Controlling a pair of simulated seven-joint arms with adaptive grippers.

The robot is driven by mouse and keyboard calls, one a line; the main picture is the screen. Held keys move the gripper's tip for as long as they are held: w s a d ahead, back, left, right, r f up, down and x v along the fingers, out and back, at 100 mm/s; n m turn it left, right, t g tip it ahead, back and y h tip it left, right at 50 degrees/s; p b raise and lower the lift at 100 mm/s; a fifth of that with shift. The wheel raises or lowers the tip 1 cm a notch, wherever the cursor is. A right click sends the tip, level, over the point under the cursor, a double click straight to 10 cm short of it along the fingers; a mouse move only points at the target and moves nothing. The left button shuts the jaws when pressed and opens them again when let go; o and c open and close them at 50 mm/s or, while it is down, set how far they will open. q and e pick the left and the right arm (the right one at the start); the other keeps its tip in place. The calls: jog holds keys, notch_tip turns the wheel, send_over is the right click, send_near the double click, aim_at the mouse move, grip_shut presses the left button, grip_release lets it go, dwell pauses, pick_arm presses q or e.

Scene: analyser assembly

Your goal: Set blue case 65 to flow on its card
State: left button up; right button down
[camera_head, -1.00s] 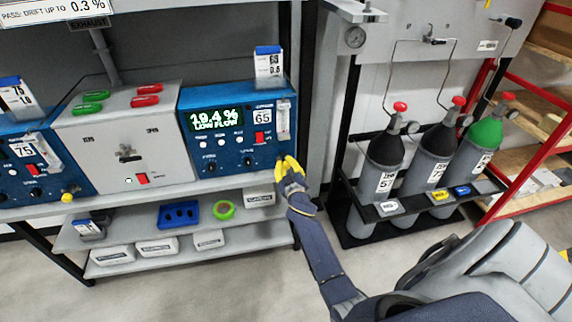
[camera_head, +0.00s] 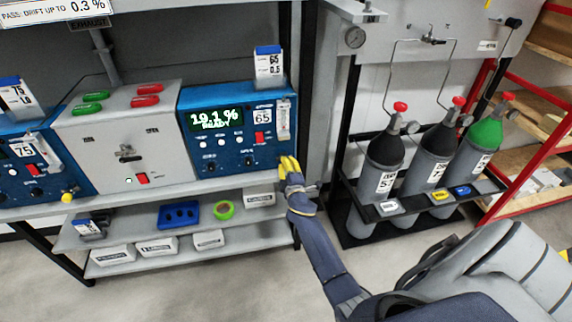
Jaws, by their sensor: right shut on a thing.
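Blue case 65 (camera_head: 240,173) stands on the upper shelf, its front facing me. Its green display (camera_head: 216,119) reads 19.1 % and READY. A clear flow tube (camera_head: 283,121) is at the right of its front, beside a red switch (camera_head: 259,138). Its card (camera_head: 268,63) stands on top and appears to read 65 and 0.5, in small print. My right gripper (camera_head: 288,164) is at the front's lower right corner, below the flow tube, shut on what seems to be the flow knob; the fingers hide it. My left gripper is out of view.
A grey box (camera_head: 120,150) stands against the case's left side, with blue case 75 (camera_head: 25,165) beyond. The lower shelf (camera_head: 135,222) holds a blue holder (camera_head: 179,214), a green tape roll (camera_head: 224,210) and white boxes. Gas cylinders (camera_head: 430,170) stand in a rack at right.

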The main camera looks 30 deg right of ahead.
jog(key=shift+n, duration=0.6)
jog(key=c, duration=1.1)
grip_release()
jog(key=shift+c, duration=0.2)
jog(key=shift+s, duration=0.15)
jog(key=v, duration=1.1)
jog(key=shift+s+a, duration=0.15)
jog(key=shift+s, duration=0.25)
